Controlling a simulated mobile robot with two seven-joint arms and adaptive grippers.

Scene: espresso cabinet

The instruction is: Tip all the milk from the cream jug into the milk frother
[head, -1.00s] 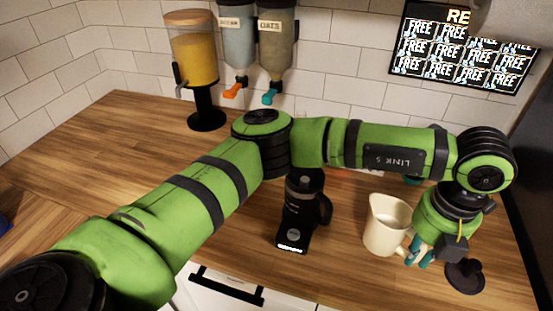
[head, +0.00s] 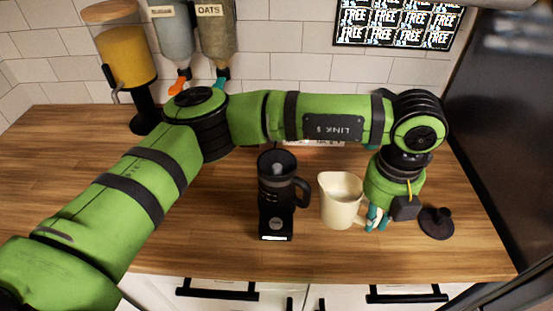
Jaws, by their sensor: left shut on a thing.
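The cream jug (head: 341,208) is a cream-coloured pitcher, close to upright, to the right of the frother. Pale content or inner wall shows through its open top; I cannot tell the milk level. My left gripper (head: 376,218) reaches in from the right of the jug, with teal fingers shut on its handle. I cannot tell whether the jug's base touches the counter. The milk frother (head: 274,190) is a black jug with an open top on a black base, its handle turned right towards the cream jug. My right gripper is not in view.
A dark round lid with a knob (head: 437,222) lies on the wooden counter (head: 210,235), right of my left gripper. A juice dispenser (head: 125,58) and cereal dispensers (head: 215,35) stand at the back left. A dark tall panel (head: 505,110) bounds the right side.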

